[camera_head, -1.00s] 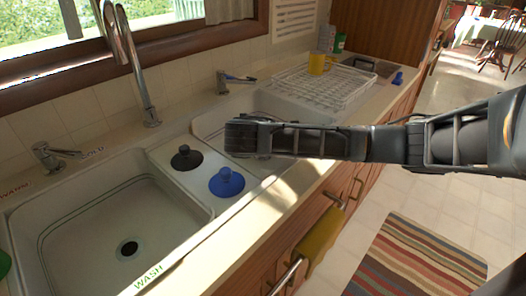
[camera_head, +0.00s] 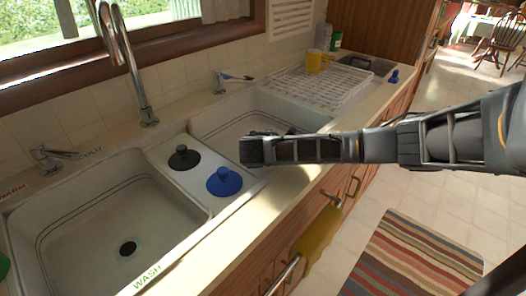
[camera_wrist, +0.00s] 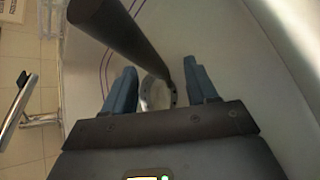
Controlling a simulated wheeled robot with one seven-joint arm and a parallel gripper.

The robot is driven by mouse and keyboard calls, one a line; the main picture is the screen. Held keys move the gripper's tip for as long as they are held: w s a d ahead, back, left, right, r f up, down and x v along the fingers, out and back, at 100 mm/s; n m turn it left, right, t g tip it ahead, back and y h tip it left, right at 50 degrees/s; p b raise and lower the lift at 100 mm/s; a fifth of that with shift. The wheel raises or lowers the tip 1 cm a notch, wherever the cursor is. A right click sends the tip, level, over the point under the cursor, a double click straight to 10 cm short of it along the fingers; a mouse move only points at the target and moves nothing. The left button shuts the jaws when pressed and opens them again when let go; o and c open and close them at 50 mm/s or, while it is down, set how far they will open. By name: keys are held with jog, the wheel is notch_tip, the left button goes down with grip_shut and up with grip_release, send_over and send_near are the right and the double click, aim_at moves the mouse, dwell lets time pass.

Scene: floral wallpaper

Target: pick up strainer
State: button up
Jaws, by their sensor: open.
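My gripper (camera_head: 250,150) is over the right-hand sink basin (camera_head: 215,122), near its front edge, in the head view. In the wrist view its two blue-grey fingers (camera_wrist: 160,72) are apart with nothing clamped between them. A small pale grey round piece with holes around its rim (camera_wrist: 155,94) shows between the fingers, against the white basin. It looks like the strainer, but its near side is hidden by my gripper. A dark rod (camera_wrist: 125,42) crosses from the upper left to beside it; I cannot tell what it is. In the head view my arm hides part of the basin.
A black stopper (camera_head: 183,157) and a blue stopper (camera_head: 224,182) stand on the divider left of my gripper. A tap (camera_head: 222,80) is behind the right basin. A dish rack (camera_head: 320,86) with a yellow mug (camera_head: 314,62) lies beyond. The left basin (camera_head: 100,225) is empty.

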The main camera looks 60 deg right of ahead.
grip_shut()
dwell(0.5)
